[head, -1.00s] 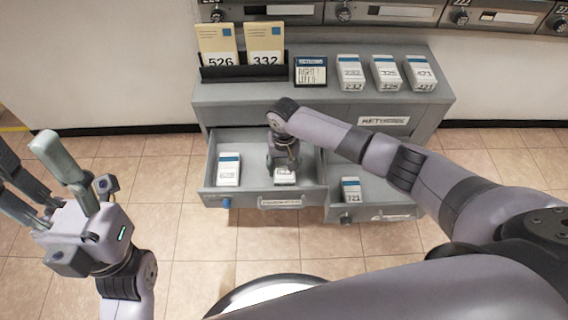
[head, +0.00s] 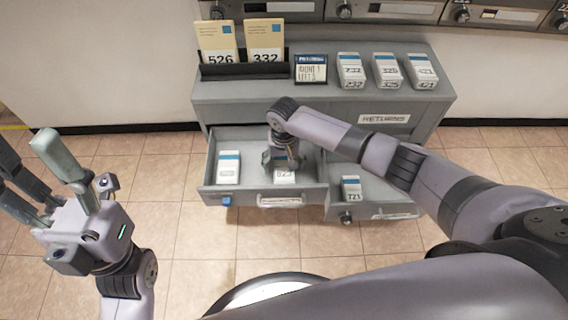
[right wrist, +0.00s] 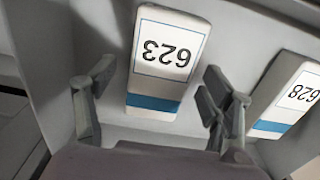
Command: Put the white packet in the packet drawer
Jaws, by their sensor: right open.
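A white packet with a blue band, numbered 623 (head: 285,176), lies in the open left drawer (head: 208,178). My right gripper (head: 284,160) is over it. In the right wrist view the packet (right wrist: 166,58) lies between the two spread fingers (right wrist: 163,92), with gaps at both sides. The gripper is open and holds nothing. A second white packet, 628 (head: 228,166), lies to the left in the same drawer; it also shows in the right wrist view (right wrist: 290,97). My left gripper (head: 25,160) is open and empty, away from the cabinet at the left.
The lower right drawer (head: 390,205) is also open and holds packet 721 (head: 351,187). The grey cabinet top (head: 225,90) carries yellow envelopes (head: 265,42) in a black holder, a dark sign (head: 311,69) and three white packets (head: 387,70). Mailboxes (head: 400,10) line the wall above.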

